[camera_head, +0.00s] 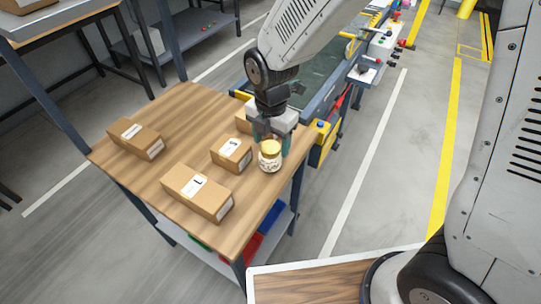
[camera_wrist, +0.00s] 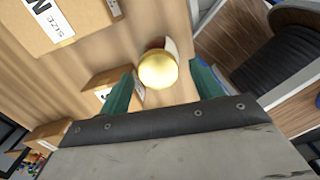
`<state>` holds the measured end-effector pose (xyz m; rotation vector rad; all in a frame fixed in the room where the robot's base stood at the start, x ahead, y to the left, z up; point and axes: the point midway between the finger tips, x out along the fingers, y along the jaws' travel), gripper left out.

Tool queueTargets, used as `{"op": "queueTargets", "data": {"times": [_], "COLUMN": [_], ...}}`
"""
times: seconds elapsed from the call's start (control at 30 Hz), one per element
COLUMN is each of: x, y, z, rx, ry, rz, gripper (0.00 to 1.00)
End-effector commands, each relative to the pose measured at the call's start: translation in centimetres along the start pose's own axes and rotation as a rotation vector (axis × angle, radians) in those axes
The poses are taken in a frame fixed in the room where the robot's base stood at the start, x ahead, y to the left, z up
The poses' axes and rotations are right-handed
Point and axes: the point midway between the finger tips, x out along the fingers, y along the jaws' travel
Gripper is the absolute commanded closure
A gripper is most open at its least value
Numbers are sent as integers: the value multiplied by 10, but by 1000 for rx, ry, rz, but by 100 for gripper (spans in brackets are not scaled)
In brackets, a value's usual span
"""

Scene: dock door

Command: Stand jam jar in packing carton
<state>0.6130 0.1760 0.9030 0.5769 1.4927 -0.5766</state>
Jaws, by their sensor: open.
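The jam jar (camera_head: 270,157) is a small pale jar with a gold lid, standing upright on the wooden table near its right edge. In the wrist view its gold lid (camera_wrist: 158,69) shows between and just beyond my fingertips. My gripper (camera_head: 273,136) is open and empty, with its green fingers reaching down just behind the jar. Several brown cartons with white labels stand on the table: one in front (camera_head: 198,192), a small one (camera_head: 231,154) left of the jar, one at the far left (camera_head: 136,138) and one partly hidden behind my gripper (camera_head: 243,122). All look closed; I cannot tell which is the packing carton.
The table (camera_head: 180,105) has bare wood at the back and between the cartons. A conveyor (camera_head: 320,68) with yellow and blue parts runs behind on the right. Red and blue bins (camera_head: 247,247) sit on the shelf below. Open grey floor lies to the right.

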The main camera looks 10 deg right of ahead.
Motion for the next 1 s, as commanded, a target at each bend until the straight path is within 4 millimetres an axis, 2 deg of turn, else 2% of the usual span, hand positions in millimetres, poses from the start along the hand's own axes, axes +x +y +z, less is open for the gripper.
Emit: {"op": "queueTargets", "data": {"times": [0.3, 0.43, 0.63, 0.7, 0.8, 0.83, 0.87, 1.0], "x": [45, 52, 51, 51, 51, 51, 51, 51], "y": [2, 2, 2, 2, 2, 3, 3, 3], "z": [0, 0, 0, 0, 0, 0, 0, 0], "rx": [2, 3, 3, 3, 3, 3, 3, 3], "ry": [1, 1, 0, 0, 0, 0, 0, 0], "rz": [-3, -1, 0, 0, 0, 1, 1, 1], "gripper": [35, 35, 35, 55, 78, 78, 83, 83]}}
